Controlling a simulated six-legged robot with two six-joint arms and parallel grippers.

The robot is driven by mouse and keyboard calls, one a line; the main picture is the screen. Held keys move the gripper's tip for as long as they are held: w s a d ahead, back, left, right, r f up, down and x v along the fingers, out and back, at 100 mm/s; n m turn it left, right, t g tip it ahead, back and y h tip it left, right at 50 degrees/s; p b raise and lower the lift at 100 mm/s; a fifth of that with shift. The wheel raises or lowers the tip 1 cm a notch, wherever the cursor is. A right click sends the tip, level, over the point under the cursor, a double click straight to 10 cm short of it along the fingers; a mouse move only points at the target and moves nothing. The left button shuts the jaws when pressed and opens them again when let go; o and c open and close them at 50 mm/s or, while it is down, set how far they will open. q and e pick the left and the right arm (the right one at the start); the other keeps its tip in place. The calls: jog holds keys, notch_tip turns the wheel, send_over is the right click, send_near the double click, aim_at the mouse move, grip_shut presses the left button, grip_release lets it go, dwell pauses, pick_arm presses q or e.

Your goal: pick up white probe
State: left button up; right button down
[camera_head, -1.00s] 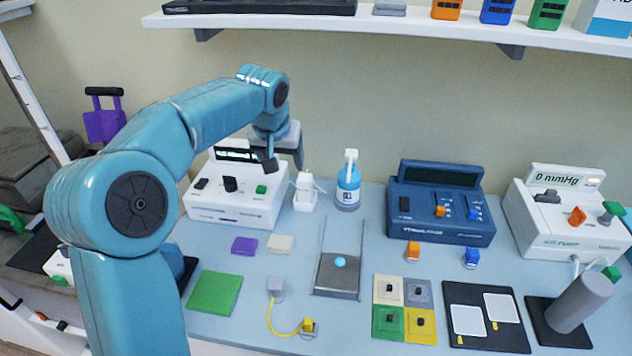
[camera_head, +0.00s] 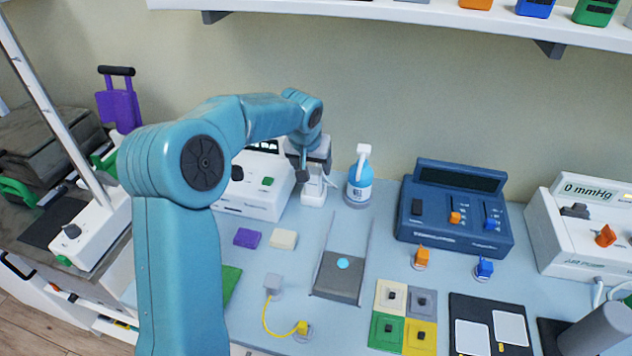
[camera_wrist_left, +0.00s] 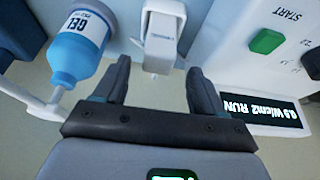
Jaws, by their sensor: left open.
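The white probe (camera_head: 314,190) stands upright beside the white ultrasound unit, with the gel bottle to its right. It also shows in the left wrist view (camera_wrist_left: 161,38), just beyond and between my fingertips. My left gripper (camera_head: 315,172) is directly above the probe, pointing down. In the left wrist view the two dark fingers (camera_wrist_left: 158,72) are apart with nothing between them. The gripper hides the probe's upper part in the head view. My right gripper is not in view.
The blue gel bottle (camera_head: 359,182) stands close to the probe; it also shows in the left wrist view (camera_wrist_left: 77,50). The white unit (camera_head: 262,184) with a green START button is on the other side. A navy device (camera_head: 455,208) stands farther right. A shelf (camera_head: 400,12) runs above.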

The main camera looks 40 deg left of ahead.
aim_at(314, 171)
pick_arm(q)
jog(key=shift+s+f, duration=0.1)
jog(key=shift+f, duration=0.3)
jog(key=x, duration=0.2)
jog(key=p+x, duration=0.1)
jog(key=x, duration=0.2)
jog(key=shift+w, duration=0.35)
jog(key=shift+s+r, duration=0.1)
jog(key=shift+s, duration=0.15)
jog(key=shift+w+d, duration=0.1)
jog(key=shift+w, duration=0.1)
jog(key=c, duration=1)
jog(key=shift+s, duration=0.1)
jog(key=shift+c, duration=0.3)
